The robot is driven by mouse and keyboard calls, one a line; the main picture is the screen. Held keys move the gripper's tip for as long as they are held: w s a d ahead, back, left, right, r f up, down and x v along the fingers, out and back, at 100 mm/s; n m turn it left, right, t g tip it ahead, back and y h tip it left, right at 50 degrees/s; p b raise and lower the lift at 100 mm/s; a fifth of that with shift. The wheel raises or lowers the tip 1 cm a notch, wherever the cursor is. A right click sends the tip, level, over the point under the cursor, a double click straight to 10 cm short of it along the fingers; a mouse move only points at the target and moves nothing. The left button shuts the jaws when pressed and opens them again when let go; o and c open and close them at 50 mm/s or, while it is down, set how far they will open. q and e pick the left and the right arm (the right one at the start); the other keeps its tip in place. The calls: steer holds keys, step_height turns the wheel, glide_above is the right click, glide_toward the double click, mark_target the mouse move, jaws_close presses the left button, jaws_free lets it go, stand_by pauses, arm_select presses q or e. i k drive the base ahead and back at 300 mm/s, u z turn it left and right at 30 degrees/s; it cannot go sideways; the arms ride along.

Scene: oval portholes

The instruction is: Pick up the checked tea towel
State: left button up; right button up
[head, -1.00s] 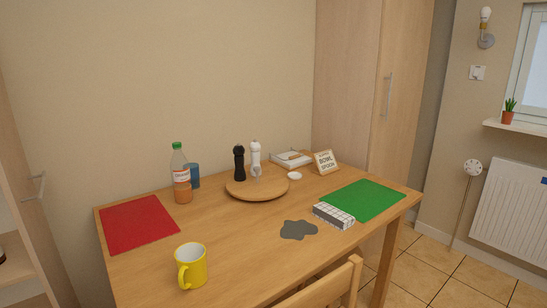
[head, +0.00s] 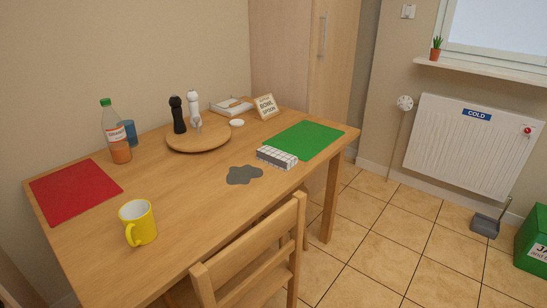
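The checked tea towel (head: 277,157) appears in the head view as a small folded, block-like bundle, white with dark grid lines and a darker grey front side. It lies on the wooden table (head: 190,215), at the near left edge of the green mat (head: 305,140); whether it overlaps the mat is hard to tell. Neither of my grippers is in view.
A grey puddle-like patch (head: 244,174) lies left of the towel. A yellow mug (head: 141,222), red mat (head: 75,191), bottle (head: 116,138) and round board (head: 205,142) with two mills are on the table. A chair (head: 255,255) stands at its front edge.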

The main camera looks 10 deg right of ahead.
mark_target(282, 160)
steer(key=z, duration=1.55)
steer(key=i, duration=4.25)
steer(key=u, duration=5.05)
